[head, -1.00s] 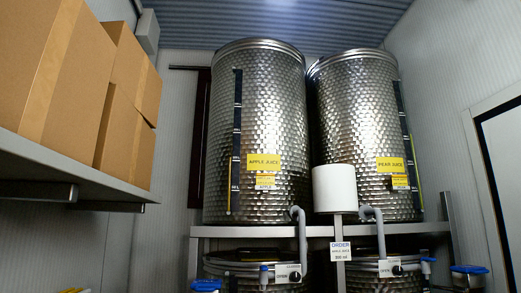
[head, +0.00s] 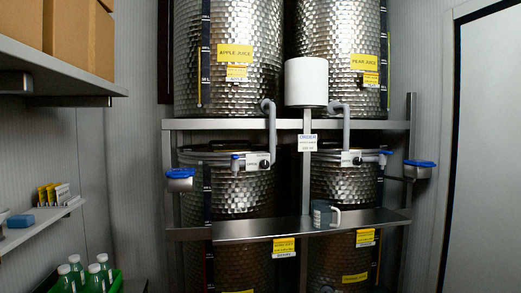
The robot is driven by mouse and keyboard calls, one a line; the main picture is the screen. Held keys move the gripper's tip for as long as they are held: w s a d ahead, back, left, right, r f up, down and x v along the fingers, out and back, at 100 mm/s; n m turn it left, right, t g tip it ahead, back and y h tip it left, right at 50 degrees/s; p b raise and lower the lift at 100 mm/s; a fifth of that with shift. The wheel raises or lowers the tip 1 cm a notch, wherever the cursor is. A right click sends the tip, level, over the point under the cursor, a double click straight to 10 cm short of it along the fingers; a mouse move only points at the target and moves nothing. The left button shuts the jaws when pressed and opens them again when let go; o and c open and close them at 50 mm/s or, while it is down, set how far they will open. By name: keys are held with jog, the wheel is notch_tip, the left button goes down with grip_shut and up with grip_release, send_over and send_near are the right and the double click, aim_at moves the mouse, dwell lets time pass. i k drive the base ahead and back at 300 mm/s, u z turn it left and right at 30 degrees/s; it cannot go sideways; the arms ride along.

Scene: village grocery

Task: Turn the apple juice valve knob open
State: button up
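The apple juice tank (head: 228,80) is the upper left steel drum, with a yellow APPLE JUICE label (head: 235,53). A grey pipe (head: 271,125) comes down from it to a white plate marked OPEN (head: 252,161). A small black knob (head: 264,164) sits at the right of that plate, and a blue-topped tap (head: 235,161) is at its left. The knob's exact setting is too small to tell. A similar plate (head: 351,158) with a knob is on the right, under the pear juice tank (head: 345,85). My gripper is not in view.
A steel shelf (head: 250,231) runs below the taps and holds a grey mug (head: 322,214). A white cylinder (head: 306,82) stands between the tanks above an order sign (head: 307,142). Blue-rimmed containers (head: 180,180) hang at both sides. Bottles (head: 95,275) stand at the lower left.

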aim_at(265, 164)
jog(key=u, duration=0.35)
jog(key=i, duration=0.55)
jog(key=u, duration=0.75)
jog(key=i, duration=1.3)
jog(key=z, duration=0.05)
